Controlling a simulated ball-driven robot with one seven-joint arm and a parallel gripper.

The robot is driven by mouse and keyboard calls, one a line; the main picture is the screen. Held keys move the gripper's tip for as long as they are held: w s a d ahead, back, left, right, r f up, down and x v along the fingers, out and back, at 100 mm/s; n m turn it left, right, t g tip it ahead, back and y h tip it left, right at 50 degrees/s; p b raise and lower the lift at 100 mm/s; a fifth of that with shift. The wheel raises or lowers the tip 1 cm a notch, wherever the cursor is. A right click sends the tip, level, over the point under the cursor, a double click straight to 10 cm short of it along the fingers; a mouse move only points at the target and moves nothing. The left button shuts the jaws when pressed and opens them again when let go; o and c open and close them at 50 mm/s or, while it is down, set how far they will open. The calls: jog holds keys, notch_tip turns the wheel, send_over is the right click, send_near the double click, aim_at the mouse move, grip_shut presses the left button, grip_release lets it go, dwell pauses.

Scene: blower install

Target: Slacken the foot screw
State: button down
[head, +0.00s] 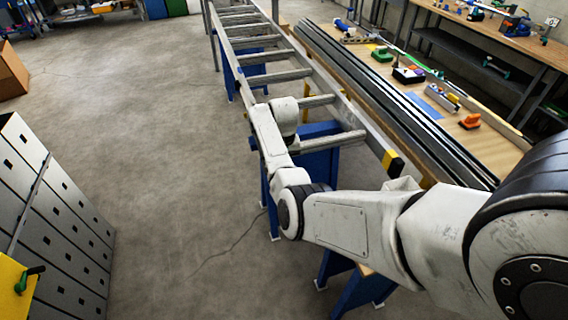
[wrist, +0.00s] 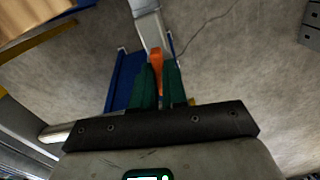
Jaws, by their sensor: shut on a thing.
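In the wrist view my gripper (wrist: 160,75) has dark green fingers closed on a narrow orange piece (wrist: 156,58). The orange piece stands up between the fingertips, in front of the end of a grey metal rail (wrist: 148,22). I cannot tell whether it is the foot screw itself or a handle on it. In the head view a metal ladder (head: 264,57) lies on blue trestles (head: 318,140). My arm hides the gripper and the near left rail end there.
A blue trestle (wrist: 122,84) is close left of the fingers in the wrist view. A workbench (head: 478,141) with tools and long dark rails lies right of the ladder. A grey drawer cabinet (head: 62,205) stands at the left.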

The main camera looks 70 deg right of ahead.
jog(key=c, duration=1.2)
grip_release()
jog(key=shift+o, duration=0.2)
jog(key=shift+r, duration=0.1)
notch_tip(320, 180, up, 11)
jog(key=b, duration=0.1)
jog(key=shift+f, duration=0.2)
jog(key=shift+f, duration=0.1)
jog(key=s+a+f+n+h+b, duration=0.1)
jog(key=s+a+f+n, duration=0.1)
jog(key=a+f, duration=0.55)
jog(key=s+a+f+n+b, duration=0.1)
jog(key=s+a+f+n, duration=0.3)
jog(key=a, duration=0.6)
jog(key=s+a+f+n+b, duration=0.1)
jog(key=s+a+n, duration=0.1)
jog(key=s+a, duration=0.3)
jog(key=s+a+f+n+t, duration=0.1)
jog(key=s+a, duration=0.5)
jog(key=a, duration=0.7)
jog(key=shift+s+f+n+y+b, duration=0.2)
jog(key=shift+f+n+y+b, duration=0.3)
jog(key=shift+n, duration=0.3)
